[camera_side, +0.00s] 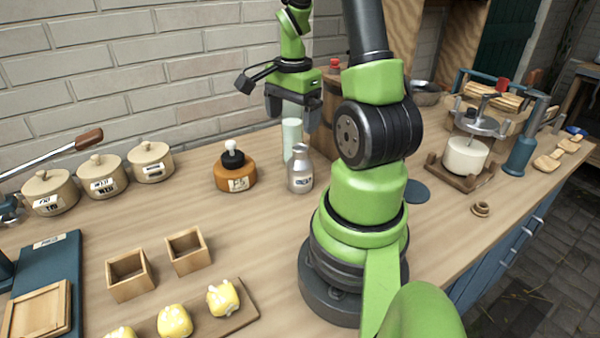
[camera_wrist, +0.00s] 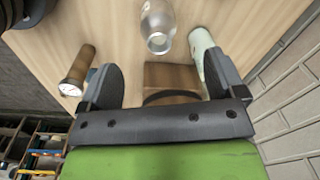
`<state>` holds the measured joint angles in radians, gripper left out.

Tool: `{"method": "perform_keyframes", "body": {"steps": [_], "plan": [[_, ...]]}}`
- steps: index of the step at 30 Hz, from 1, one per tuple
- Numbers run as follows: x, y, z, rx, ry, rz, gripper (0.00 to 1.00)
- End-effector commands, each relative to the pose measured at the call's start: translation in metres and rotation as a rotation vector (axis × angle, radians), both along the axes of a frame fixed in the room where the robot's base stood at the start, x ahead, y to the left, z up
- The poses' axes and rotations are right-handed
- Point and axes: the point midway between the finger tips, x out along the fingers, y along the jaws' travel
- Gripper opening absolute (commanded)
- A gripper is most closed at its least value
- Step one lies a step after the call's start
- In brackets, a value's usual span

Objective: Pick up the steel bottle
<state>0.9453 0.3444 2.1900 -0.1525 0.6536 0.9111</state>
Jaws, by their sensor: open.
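The steel bottle (camera_side: 300,172) stands upright on the wooden counter, just left of my arm's base in the side view. In the wrist view the bottle (camera_wrist: 158,22) shows at the top middle, beyond the fingertips and apart from them. My gripper (camera_side: 293,118) is open above the counter, higher than the bottle and a little behind it. In the wrist view its two fingers (camera_wrist: 163,75) are spread wide, with no object held. A pale green cylinder (camera_side: 292,136) stands behind the bottle; in the wrist view it (camera_wrist: 202,45) is close to the right finger.
An orange jar with a black top (camera_side: 236,175) stands left of the bottle. Lidded beige pots (camera_side: 102,178) line the back left. Two small wooden boxes (camera_side: 187,252) are in front. Counter in front of the bottle is clear.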

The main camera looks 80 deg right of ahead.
Motion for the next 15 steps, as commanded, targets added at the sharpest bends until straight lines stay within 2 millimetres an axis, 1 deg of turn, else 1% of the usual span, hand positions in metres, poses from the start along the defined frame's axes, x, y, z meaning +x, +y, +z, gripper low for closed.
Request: {"method": "perform_keyframes", "body": {"steps": [1,4,12,15], "plan": [[-0.007,-0.006,-0.008,0.017,0.015,-0.053,0.89],[-0.014,-0.012,-0.019,0.031,0.030,-0.111,0.89],[-0.015,-0.013,-0.056,0.038,0.034,-0.123,0.89],[-0.015,-0.013,-0.064,0.035,0.032,-0.123,0.89]]}}
